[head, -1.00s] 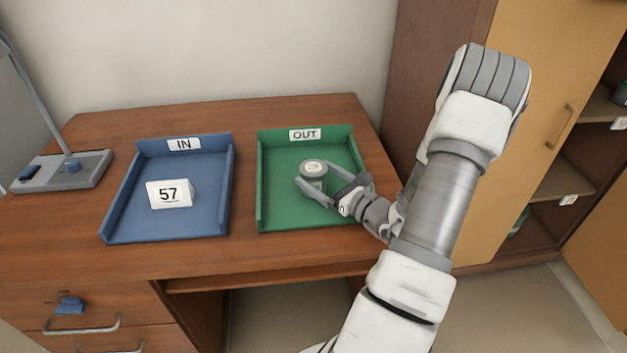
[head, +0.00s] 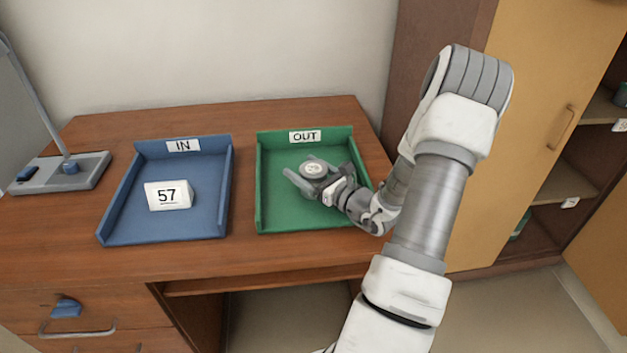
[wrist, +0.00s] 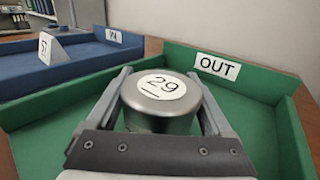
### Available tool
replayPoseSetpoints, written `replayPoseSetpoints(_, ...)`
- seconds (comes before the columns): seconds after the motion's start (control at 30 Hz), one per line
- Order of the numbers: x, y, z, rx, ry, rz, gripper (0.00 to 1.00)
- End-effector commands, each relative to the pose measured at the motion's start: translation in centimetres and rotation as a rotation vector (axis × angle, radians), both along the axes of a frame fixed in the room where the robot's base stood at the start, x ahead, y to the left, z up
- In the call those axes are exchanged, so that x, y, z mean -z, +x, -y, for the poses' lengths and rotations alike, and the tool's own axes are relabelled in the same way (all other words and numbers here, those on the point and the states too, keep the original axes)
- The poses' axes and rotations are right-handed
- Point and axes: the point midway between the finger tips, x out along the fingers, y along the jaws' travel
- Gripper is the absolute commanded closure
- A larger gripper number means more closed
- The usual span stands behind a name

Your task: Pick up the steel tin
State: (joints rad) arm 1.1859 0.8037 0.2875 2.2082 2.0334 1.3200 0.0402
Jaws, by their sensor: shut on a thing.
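The steel tin (head: 313,168) is a short grey cylinder with a white round label on its lid. It is inside the green OUT tray (head: 262,200), toward the tray's middle. The wrist view shows the tin (wrist: 160,120) upright, with "29" on its label. My gripper (head: 318,180) is shut on the tin, with one finger on each side of it. The fingers also show in the wrist view (wrist: 158,80). The tin's base is hidden by my gripper, so I cannot tell whether it touches the tray floor.
A blue IN tray (head: 222,222) with a white "57" block (head: 168,195) stands to the left. A grey lamp base (head: 62,172) is at the far left. A tall cabinet (head: 530,120) stands right of the desk.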

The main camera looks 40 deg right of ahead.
Motion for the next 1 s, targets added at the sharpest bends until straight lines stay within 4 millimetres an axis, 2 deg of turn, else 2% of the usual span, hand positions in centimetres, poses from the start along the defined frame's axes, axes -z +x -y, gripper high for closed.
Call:
replayPoseSetpoints(0.03,0.0,0.0,0.0,0.000,0.000,-0.001,0.77)
replayPoseSetpoints(0.1,0.0,0.0,0.0,0.000,0.000,0.001,0.86)
replayPoseSetpoints(0.43,-0.7,0.0,0.0,0.000,-0.002,0.001,0.86)
replayPoseSetpoints(0.57,-2.1,0.0,0.0,-0.001,-0.003,0.001,0.86)
replayPoseSetpoints(0.7,-5.0,0.0,0.0,-0.001,-0.005,0.003,0.86)
replayPoseSetpoints(0.77,-5.4,-0.5,1.7,0.005,-0.005,0.003,0.86)
replayPoseSetpoints(1.0,-8.6,-2.1,6.8,0.004,-0.006,0.003,0.86)
